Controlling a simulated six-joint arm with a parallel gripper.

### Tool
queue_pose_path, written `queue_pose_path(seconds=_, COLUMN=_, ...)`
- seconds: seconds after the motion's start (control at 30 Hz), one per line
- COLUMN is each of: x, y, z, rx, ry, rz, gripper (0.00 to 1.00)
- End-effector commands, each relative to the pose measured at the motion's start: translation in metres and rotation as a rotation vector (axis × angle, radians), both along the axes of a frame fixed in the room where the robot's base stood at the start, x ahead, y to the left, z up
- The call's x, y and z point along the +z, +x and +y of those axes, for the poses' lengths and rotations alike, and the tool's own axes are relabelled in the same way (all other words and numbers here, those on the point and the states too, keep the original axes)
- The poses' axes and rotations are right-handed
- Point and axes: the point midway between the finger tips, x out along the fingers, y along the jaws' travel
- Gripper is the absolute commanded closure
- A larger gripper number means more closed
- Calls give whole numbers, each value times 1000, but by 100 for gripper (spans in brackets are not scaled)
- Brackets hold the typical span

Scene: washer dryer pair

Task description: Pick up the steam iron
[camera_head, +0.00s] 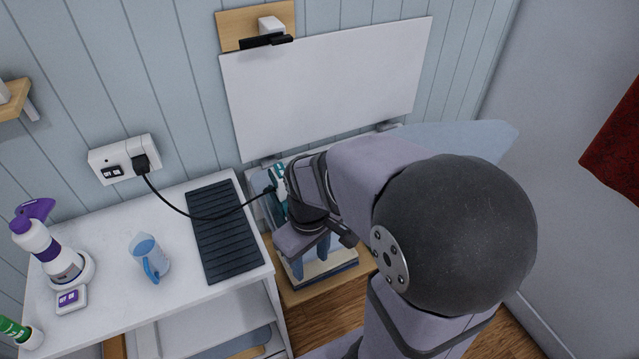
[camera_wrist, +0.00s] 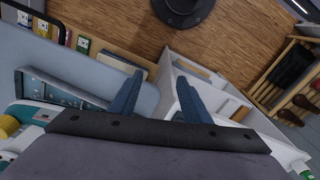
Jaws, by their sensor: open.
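The steam iron (camera_head: 279,181) shows in the head view as a teal and white shape behind my wrist. A black cord runs to it from the wall socket. Most of its body is hidden by my arm. My gripper (camera_head: 310,258) points down in front of the iron, with its blue fingers apart and nothing seen between them. In the wrist view my gripper (camera_wrist: 160,78) is also open and empty. A teal and white part (camera_wrist: 27,112) shows at the left edge there; I cannot tell whether it is the iron.
A white counter (camera_head: 105,225) at left holds a dark ribbed mat (camera_head: 222,232), a blue jug (camera_head: 148,257) and a spray bottle (camera_head: 48,247). The socket (camera_head: 125,160) is on the wall. A large white panel (camera_head: 325,85) stands behind. Folded cloths (camera_head: 322,268) lie below my gripper.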

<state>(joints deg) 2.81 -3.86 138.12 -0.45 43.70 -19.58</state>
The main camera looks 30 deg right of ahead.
Motion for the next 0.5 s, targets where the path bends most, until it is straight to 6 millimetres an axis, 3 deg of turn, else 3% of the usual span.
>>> queue_pose_path(seconds=0.3, x=65, y=86, z=-45, rx=596, ry=-68, rz=-57, gripper=57)
queue_pose_path(seconds=0.5, x=99, y=129, z=-77, rx=950, ry=-129, rz=-72, gripper=57)
